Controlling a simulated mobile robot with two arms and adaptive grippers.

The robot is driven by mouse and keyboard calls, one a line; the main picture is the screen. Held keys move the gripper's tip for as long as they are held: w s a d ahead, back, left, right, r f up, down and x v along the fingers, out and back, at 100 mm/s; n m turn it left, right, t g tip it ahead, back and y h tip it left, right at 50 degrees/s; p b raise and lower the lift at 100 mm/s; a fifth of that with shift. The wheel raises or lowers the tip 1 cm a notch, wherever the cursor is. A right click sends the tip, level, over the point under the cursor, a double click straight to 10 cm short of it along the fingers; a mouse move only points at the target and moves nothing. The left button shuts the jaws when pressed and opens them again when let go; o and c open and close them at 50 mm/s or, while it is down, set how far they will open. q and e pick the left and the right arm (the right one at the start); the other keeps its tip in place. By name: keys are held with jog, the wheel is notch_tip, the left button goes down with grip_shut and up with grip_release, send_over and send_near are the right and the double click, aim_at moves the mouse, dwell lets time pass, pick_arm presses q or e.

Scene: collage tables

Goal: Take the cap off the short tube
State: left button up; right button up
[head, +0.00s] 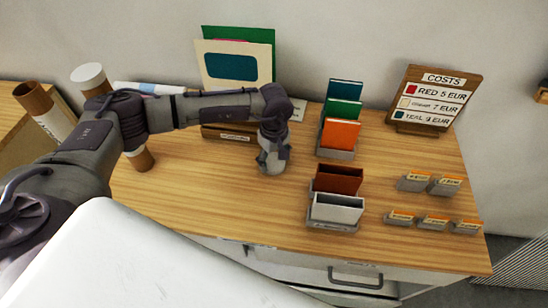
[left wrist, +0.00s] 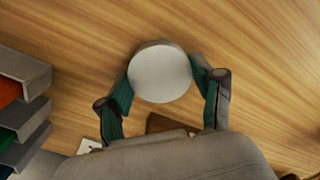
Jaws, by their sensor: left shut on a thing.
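My left gripper (head: 271,162) points down over the middle of the table, low near its surface. In the left wrist view its two fingers are shut on a round white cap (left wrist: 160,75), one finger on each side. No tube body shows under the cap, and the gripper mostly hides it in the head view. A tube with a white cap on top (head: 88,75) stands at the left, partly behind my arm. An uncapped brown tube with a pale band (head: 36,98) leans farther left. I cannot tell which is the short tube. My right gripper is out of view.
Card holders with orange (head: 340,134), brown (head: 339,180) and white (head: 338,208) cards stand right of the gripper. Small labelled blocks (head: 432,222) and a costs sign (head: 432,98) are farther right. Green and cream boards (head: 232,66) stand behind. The table's front left is clear.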

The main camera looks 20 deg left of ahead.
aim_at(274, 162)
pick_arm(q)
jog(key=o, duration=1.3)
jog(key=shift+r+p, duration=0.25)
jog(key=shift+p, duration=0.15)
jog(key=shift+r+b, duration=0.35)
jog(key=shift+b, duration=0.05)
notch_tip(274, 162, up, 11)
jog(key=b, duration=0.2)
jog(key=shift+b, duration=0.35)
jog(key=shift+s+f, duration=0.1)
